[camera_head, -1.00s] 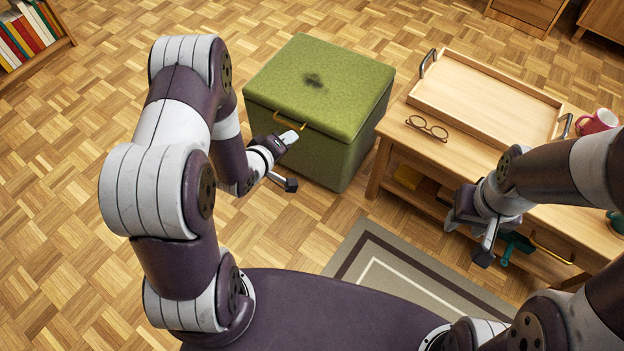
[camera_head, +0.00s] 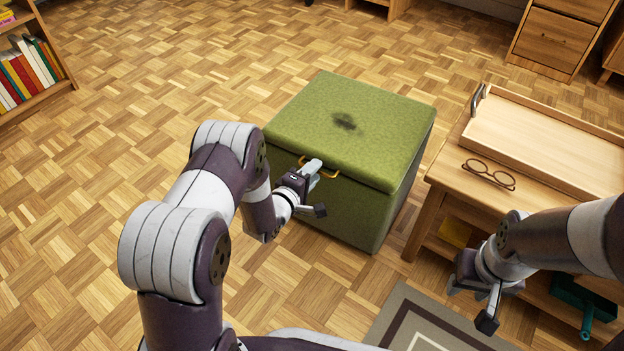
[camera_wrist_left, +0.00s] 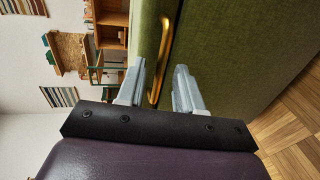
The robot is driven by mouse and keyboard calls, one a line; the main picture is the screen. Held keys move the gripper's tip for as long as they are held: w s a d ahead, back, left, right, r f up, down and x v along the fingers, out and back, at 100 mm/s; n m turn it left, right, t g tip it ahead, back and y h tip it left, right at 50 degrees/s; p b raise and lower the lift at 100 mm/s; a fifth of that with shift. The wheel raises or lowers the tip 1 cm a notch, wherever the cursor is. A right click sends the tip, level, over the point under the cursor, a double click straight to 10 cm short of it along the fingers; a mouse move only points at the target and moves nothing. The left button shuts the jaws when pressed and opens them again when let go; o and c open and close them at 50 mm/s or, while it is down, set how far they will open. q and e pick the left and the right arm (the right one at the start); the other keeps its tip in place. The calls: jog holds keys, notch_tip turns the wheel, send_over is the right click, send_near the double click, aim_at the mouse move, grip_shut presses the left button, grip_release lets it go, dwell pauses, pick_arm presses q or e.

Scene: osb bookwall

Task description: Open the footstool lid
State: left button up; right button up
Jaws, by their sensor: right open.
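The green footstool (camera_head: 330,190) stands on the floor with its lid (camera_head: 345,110) shut and a dark stain on top. My left gripper (camera_head: 315,172) is at this handle. In the left wrist view the left gripper (camera_wrist_left: 158,85) is open, with the handle (camera_wrist_left: 163,55) between its two fingers; I cannot tell whether they touch it. My right gripper (camera_head: 475,302) is open and empty in front of the wooden table.
The wooden table (camera_head: 440,195) stands right of the footstool with a tray (camera_head: 545,140) and glasses (camera_head: 490,174) on it. A teal object (camera_head: 584,300) is by its lower front. A rug (camera_head: 410,325) lies in front. A bookshelf (camera_head: 50,80) is far left; open floor lies between.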

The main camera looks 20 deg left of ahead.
pick_arm(q)
jog(key=shift+w, duration=0.1)
grip_shut()
dwell(1.4)
